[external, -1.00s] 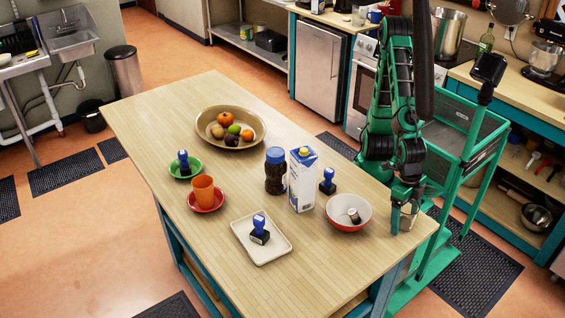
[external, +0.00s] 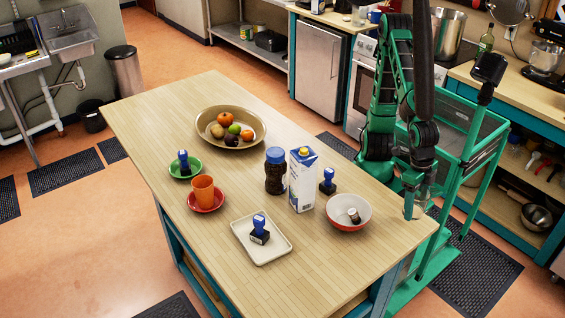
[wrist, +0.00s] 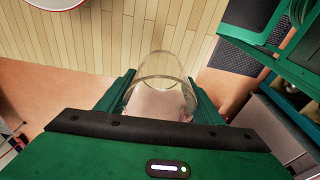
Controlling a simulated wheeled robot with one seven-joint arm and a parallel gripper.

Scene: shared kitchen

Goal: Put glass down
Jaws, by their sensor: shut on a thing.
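A clear glass (wrist: 163,68) is between the fingers of my gripper (wrist: 160,95) in the wrist view. In the external view the gripper (external: 417,190) points down at the right edge of the wooden table, shut on the glass (external: 414,209), which shows faintly below the fingers. In the wrist view the table edge passes behind the glass, with orange floor beyond. I cannot tell whether the glass's base touches the tabletop (external: 330,270).
A red and white bowl (external: 366,222) holding a small item stands just left of my gripper. A milk carton (external: 302,183), a dark jar (external: 275,175), a blue-handled stamp (external: 327,181) and a cream tray (external: 275,256) stand farther left. The table's front part is bare.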

